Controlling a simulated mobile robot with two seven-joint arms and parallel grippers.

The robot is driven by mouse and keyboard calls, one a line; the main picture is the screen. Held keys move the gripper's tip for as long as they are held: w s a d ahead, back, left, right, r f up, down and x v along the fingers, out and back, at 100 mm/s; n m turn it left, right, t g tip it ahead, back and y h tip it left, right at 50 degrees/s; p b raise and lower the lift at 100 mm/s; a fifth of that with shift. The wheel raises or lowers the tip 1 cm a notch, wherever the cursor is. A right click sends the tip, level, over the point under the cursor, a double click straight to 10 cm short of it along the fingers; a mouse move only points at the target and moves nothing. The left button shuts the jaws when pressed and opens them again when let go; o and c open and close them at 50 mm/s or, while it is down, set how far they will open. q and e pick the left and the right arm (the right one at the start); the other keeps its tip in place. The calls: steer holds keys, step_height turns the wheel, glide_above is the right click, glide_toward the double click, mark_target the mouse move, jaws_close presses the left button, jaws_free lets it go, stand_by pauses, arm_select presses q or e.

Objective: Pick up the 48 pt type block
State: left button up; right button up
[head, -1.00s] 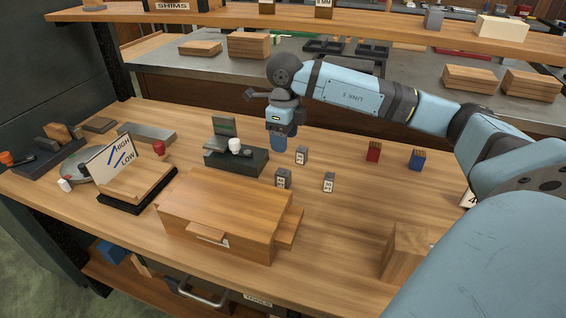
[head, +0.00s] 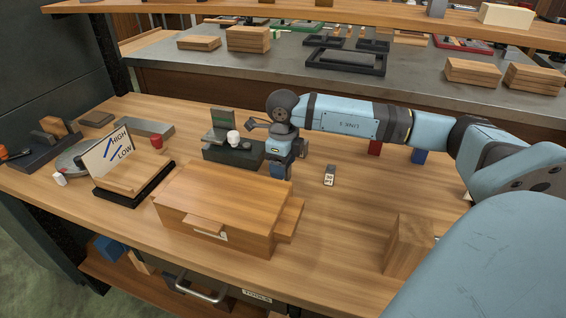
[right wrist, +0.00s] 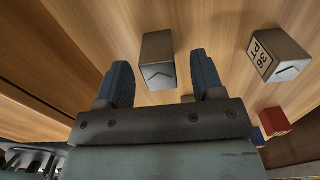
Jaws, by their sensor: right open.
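My right gripper (head: 281,172) is open and low over the workbench, beside the drawered wooden case. In the right wrist view a grey type block (right wrist: 158,58) lies in the gap between the open fingers (right wrist: 162,80), at and just past their tips, not gripped. Its end shows a chevron mark; its size label is not visible, so I cannot tell whether it is the 48 pt block. Another grey type block (right wrist: 277,52), labelled 36 PT, stands to the right; a block (head: 329,175) also shows right of the gripper in the head view. My left gripper is not in view.
The wooden case (head: 215,205) stands close in front-left of the gripper. A dark fixture with a white knob (head: 234,150) is left of it. Red (head: 375,148) and blue (head: 419,156) blocks stand behind my arm. A wooden block (head: 408,243) is front right; bench between is clear.

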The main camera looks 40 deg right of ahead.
jaws_close()
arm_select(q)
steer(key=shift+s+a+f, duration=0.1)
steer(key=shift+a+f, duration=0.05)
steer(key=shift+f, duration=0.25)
arm_select(e)
steer(key=shift+r, duration=0.15)
